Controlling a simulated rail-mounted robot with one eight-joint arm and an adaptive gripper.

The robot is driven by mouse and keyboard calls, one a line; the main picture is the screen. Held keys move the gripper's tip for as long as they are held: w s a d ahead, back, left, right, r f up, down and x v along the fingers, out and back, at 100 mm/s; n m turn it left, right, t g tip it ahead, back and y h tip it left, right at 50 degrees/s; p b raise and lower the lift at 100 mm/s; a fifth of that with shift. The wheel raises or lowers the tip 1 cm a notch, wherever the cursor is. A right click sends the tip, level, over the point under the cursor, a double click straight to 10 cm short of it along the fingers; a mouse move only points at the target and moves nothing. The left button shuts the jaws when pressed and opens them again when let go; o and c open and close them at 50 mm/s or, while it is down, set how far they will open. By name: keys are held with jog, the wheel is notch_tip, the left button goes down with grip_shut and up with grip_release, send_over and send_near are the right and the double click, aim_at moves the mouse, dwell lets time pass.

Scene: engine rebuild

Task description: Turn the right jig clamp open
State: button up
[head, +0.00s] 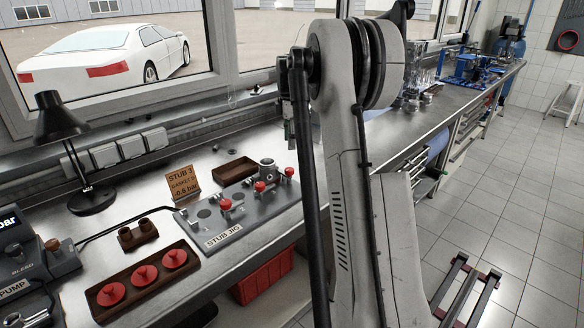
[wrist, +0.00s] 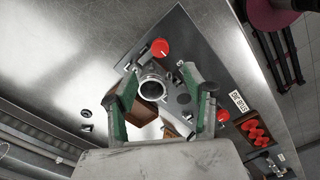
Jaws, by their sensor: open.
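The stub jig (head: 205,238) is a grey metal plate on the bench with several holes and three red-knobbed clamps. The right jig clamp (head: 289,171) is at its far right end. In the wrist view I take the red knob (wrist: 160,47) above the pipe stub to be this clamp. A metal pipe stub (head: 267,164) stands upright on the jig beside the clamps. My gripper (wrist: 158,76) is open and empty, its green-padded fingers spread over the stub with the red knob just past the fingertips. In the head view my arm hides most of the gripper.
A dark tray with red knobs (head: 190,248) lies left of the jig, with a small two-hole block (head: 138,240) behind it. A sign (head: 182,187) and an empty brown tray (head: 232,165) stand behind the jig. A black lamp (head: 85,195) stands near the window.

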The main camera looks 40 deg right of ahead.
aim_at(290, 169)
notch_tip(290, 169, down, 11)
jog(key=shift+f, duration=0.2)
jog(key=shift+c, duration=0.4)
jog(key=c, duration=1)
jog(key=shift+c, duration=0.2)
